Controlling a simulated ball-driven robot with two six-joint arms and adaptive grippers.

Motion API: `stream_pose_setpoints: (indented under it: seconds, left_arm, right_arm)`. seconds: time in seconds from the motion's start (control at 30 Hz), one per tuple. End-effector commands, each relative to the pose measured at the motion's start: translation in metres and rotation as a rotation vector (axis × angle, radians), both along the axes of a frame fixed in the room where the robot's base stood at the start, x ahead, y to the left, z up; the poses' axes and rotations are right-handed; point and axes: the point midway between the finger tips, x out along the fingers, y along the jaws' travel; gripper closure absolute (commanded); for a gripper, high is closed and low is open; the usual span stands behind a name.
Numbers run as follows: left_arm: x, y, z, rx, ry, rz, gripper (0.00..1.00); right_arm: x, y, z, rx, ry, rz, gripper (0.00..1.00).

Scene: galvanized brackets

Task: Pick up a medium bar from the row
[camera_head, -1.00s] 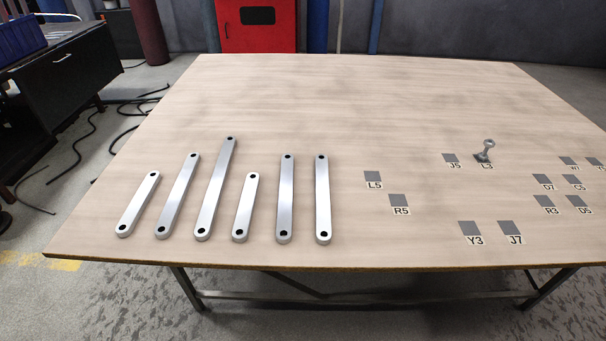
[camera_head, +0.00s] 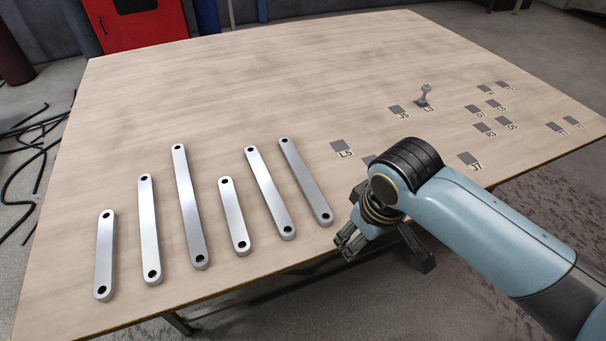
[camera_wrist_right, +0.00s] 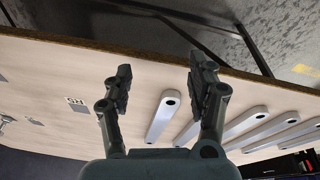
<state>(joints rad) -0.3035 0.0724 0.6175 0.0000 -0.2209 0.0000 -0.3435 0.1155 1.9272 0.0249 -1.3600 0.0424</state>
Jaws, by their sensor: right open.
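A row of flat silver bars with a dark hole at each end lies on the wooden table. The medium-length ones look to be the second from left (camera_head: 148,230), the second from right (camera_head: 269,192) and the rightmost bar (camera_head: 305,180). My right gripper (camera_head: 345,243) is open and empty at the table's front edge, just right of the rightmost bar's near end. In the right wrist view a bar, seemingly the rightmost (camera_wrist_right: 162,120), shows between the open fingers (camera_wrist_right: 160,80), apart from them. My left gripper is out of view.
A longer bar (camera_head: 188,205) and two shorter bars (camera_head: 104,255) (camera_head: 233,215) share the row. Grey labelled squares (camera_head: 340,146) and a small upright metal piece (camera_head: 425,94) lie to the right. The table's back (camera_head: 250,75) is clear.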

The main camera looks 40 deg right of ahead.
Motion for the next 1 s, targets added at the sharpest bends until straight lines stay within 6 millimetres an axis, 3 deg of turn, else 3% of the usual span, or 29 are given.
stream_pose_setpoints:
  seconds: [0.37,0.6,0.77,1.0]
  left_arm:
    - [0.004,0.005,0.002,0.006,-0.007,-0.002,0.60]
    - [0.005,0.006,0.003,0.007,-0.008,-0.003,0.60]
    - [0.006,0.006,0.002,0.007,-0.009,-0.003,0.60]
    - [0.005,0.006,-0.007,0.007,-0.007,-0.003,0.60]
  right_arm:
    - [0.100,-0.007,0.026,0.042,0.083,-0.118,0.42]
    - [0.173,-0.011,0.068,0.082,0.161,-0.212,0.42]
    - [0.194,-0.012,0.084,0.097,0.195,-0.245,0.42]
    - [0.197,-0.012,0.048,0.100,0.202,-0.250,0.42]
